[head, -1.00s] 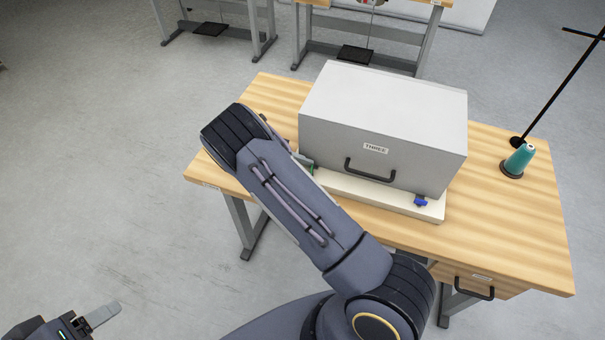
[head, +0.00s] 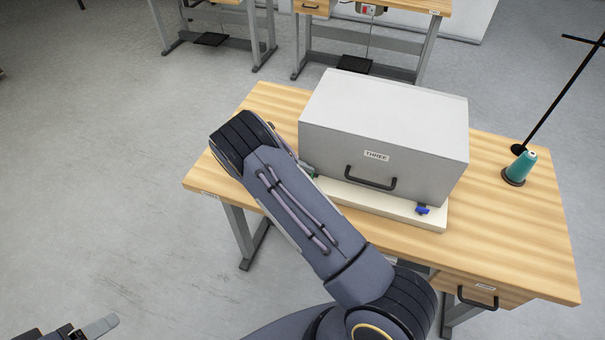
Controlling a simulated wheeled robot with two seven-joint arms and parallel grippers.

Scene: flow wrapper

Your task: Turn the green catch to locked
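The green catch (head: 313,174) is a small piece at the left front of the cream base (head: 385,205) under a grey box labelled THREE (head: 375,155). My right forearm covers part of it, so its setting cannot be read. A blue catch (head: 423,210) sits at the base's right front corner. My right arm reaches across the bench's left side. Its gripper is almost wholly hidden behind the forearm, close to the green catch; whether it touches cannot be told. My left gripper (head: 98,326) is at the bottom left edge, away from the bench, with one finger showing.
The box has a black front handle (head: 370,178). The wooden bench (head: 510,230) is clear at right, apart from a teal thread spool (head: 521,166) and a dark stand (head: 550,105). A drawer (head: 480,292) is below. Other benches stand behind.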

